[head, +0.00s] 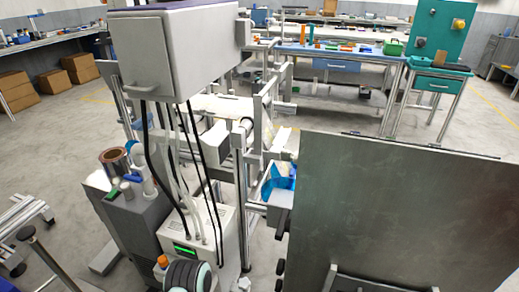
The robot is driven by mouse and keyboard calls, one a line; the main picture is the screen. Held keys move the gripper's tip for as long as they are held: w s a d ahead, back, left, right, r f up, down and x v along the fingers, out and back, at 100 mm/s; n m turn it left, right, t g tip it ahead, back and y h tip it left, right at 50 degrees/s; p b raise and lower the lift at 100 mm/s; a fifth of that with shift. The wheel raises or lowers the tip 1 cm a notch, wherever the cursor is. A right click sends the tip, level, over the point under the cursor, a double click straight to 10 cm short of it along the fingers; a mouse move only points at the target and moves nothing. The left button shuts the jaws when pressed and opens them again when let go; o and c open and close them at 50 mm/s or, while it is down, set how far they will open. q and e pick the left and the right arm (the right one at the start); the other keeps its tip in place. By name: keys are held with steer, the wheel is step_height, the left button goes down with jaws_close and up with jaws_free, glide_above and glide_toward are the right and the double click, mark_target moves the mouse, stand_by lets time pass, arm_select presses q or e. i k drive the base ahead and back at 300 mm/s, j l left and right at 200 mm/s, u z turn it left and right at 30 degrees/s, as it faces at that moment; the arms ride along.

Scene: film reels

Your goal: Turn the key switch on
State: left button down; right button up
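I cannot make out a key switch for certain. A white box (205,240) with a lit green display (184,249) stands on the floor, with black cables running up to a large grey cabinet (175,50). A teal upright panel (440,25) at the back right carries a yellow round fitting (458,24) and a grey one (420,42); they are too small to identify. Neither of my grippers shows in the head view.
A large dark grey panel (400,215) blocks the right foreground. A metal frame machine (240,165) stands in the middle. Beside the white box is a grey unit (140,215) with a copper-coloured roll (114,158). Cardboard boxes (51,82) lie at the left; floor around them is open.

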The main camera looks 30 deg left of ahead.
mark_target(287, 156)
steer(key=j, duration=0.55)
steer(key=k+j, duration=0.1)
steer(key=j, duration=0.45)
steer(key=j+u, duration=0.15)
steer(key=j, duration=0.3)
